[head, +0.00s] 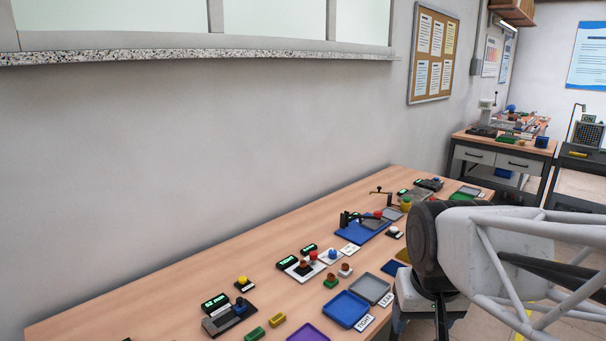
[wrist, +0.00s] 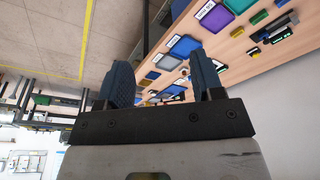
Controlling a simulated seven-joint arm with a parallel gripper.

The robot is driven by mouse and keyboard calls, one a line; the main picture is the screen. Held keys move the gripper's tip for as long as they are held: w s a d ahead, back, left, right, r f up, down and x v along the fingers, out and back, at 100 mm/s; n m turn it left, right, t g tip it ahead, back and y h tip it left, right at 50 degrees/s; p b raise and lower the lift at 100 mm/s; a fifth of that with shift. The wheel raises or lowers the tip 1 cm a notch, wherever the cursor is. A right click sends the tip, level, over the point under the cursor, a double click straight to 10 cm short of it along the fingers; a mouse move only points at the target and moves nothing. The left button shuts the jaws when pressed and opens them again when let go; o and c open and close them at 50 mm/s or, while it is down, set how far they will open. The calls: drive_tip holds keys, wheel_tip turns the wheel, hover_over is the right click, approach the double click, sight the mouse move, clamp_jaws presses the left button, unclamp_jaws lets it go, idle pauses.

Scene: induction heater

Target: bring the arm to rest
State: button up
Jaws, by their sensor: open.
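My gripper (wrist: 163,85) shows in the wrist view with its two dark blue fingers apart and nothing between them. The wooden workbench (wrist: 237,44) is seen tilted beyond the fingers, apart from them. In the head view my arm is at the right, beside the front edge of the workbench (head: 150,285). The gripper's fingertips cannot be made out in the head view.
A blue tray (head: 346,309), a grey tray (head: 370,288) and a purple tray (head: 307,333) lie near the bench's front edge. Several small devices with buttons stand along the bench. A wall is behind it. Another bench (head: 505,157) stands at the back right.

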drive_tip(key=s, duration=0.2)
drive_tip(key=s+f, duration=0.2)
drive_tip(key=s, duration=0.1)
drive_tip(key=shift+s+d, duration=0.1)
drive_tip(key=shift+s, duration=0.2)
drive_tip(key=shift+w, duration=0.1)
drive_tip(key=shift+c, duration=0.2)
idle(1.5)
